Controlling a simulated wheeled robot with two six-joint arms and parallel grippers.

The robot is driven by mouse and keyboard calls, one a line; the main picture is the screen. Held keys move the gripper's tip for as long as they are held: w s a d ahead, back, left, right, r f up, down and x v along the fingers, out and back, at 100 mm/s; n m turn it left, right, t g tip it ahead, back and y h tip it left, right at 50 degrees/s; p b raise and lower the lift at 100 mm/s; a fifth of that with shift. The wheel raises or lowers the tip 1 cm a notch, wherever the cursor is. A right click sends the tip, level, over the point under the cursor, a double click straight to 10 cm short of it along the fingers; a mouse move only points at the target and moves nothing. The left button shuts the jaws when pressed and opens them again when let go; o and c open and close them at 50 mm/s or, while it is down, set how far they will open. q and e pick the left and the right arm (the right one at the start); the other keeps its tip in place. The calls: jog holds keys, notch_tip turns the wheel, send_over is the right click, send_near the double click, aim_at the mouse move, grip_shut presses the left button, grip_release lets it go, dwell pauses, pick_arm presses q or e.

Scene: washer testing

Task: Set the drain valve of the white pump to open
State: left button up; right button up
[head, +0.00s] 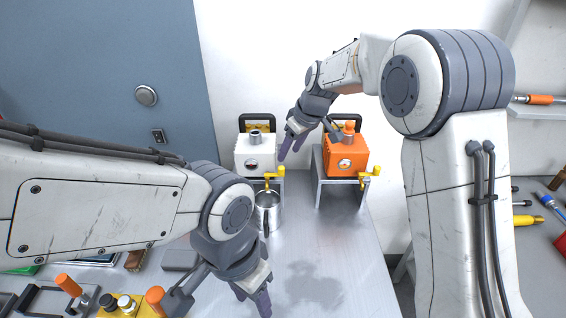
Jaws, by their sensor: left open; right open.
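The white pump (254,156) stands on a metal stand at the back of the table, with a gauge on its front. Its yellow drain valve (275,173) sticks out at the lower front right; its exact setting is too small to tell. A metal mug (268,212) is below and in front of the valve. My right gripper (292,148) is open and empty, between the white pump and the orange pump, above and right of the valve. My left gripper (254,301) is open and empty over the table front, nearer than the mug.
The orange pump (346,153) stands to the right on its own stand, with a similar yellow valve (370,173). Tools and a yellow block (125,308) lie at the front left. The table (335,245) is clear at the middle right.

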aim_at(282, 168)
jog(key=p+x, duration=0.1)
jog(key=x, duration=0.6)
jog(key=shift+f+p, duration=0.3)
jog(key=shift+p, duration=0.1)
grip_shut()
